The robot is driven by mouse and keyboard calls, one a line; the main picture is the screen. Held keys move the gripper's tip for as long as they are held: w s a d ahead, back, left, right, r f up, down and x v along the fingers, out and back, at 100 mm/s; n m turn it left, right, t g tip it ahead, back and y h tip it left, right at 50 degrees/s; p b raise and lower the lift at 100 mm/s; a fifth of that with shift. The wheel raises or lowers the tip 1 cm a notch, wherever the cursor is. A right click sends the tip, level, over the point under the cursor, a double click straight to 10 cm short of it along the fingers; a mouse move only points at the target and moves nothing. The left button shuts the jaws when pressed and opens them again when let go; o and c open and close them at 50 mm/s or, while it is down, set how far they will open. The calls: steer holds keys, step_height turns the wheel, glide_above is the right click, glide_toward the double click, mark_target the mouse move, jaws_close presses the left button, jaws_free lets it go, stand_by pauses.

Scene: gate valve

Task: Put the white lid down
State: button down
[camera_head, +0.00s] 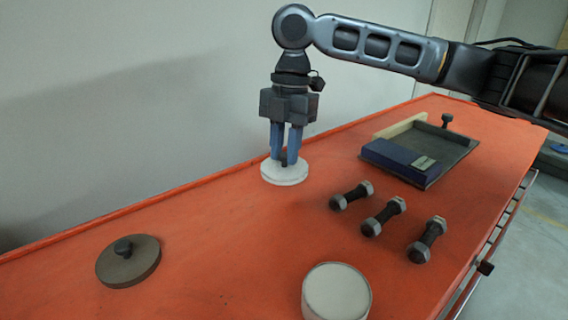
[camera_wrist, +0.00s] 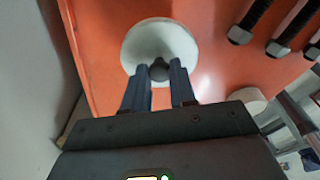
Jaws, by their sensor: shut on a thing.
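The white lid (camera_head: 285,173) is a flat round disc with a dark knob, near the back edge of the orange bench top (camera_head: 215,225). My gripper (camera_head: 285,160) points straight down over it, with its blue fingers shut on the knob. The lid looks level, and I cannot tell whether it touches the bench or hangs just above it. In the wrist view the white lid (camera_wrist: 150,38) shows beyond my gripper (camera_wrist: 160,72), with the dark knob between the fingertips.
A dark round lid with a knob (camera_head: 128,261) lies at the left. A white cylinder (camera_head: 336,292) stands at the front. Three dark bolts (camera_head: 385,215) lie to the right of the white lid. A dark tray (camera_head: 452,153) with a blue part is at the back right. A wall runs behind the bench.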

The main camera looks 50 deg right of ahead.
mark_target(284, 165)
steer(key=shift+w+f, duration=0.1)
steer(key=shift+f, duration=2)
steer(key=shift+f, duration=0.1)
steer(key=c, duration=0.9)
jaws_free()
steer(key=r, duration=0.4)
steer(key=d+r, duration=0.1)
steer(key=r, duration=0.7)
steer(key=shift+w+d+r, duration=0.1)
steer(key=shift+d, duration=0.25)
